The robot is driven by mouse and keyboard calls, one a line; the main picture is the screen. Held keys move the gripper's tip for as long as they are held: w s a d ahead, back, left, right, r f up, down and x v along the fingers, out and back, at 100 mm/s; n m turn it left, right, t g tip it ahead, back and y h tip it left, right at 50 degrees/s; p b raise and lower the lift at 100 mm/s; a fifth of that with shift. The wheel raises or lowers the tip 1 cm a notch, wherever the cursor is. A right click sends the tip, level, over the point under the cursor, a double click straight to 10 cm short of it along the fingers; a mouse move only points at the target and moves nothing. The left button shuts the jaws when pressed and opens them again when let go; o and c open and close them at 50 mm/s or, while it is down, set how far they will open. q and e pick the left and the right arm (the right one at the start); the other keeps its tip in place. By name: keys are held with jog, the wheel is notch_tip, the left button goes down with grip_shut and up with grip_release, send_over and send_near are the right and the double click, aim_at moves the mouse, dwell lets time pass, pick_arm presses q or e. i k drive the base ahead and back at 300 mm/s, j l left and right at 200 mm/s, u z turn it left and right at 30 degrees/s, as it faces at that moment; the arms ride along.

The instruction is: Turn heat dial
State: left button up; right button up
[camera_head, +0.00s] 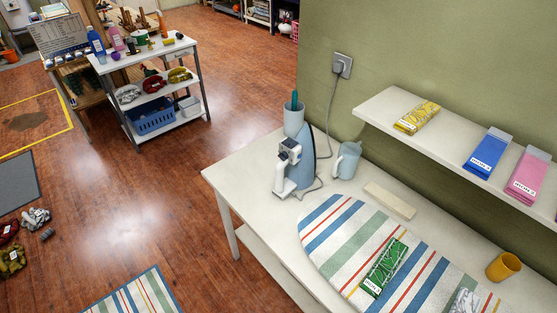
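A blue-grey and white iron (306,160) stands upright on its heel on a white table (243,177) against the green wall. Its white handle side (280,177) faces left. A grey and dark part (290,149) sits near the top of that side. The heat dial and its setting are too small to tell for certain. A cord (329,113) runs from the iron up to a wall socket (342,64). Neither of my grippers nor arms shows in this view.
A striped ironing surface (339,250) with a green packet (384,266) lies in front. A shelf (380,111) juts over the table's right part. Open floor (150,200) lies left.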

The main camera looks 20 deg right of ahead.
aim_at(284, 155)
jog(key=i+j+z, duration=0.65)
jog(key=j+z, duration=0.2)
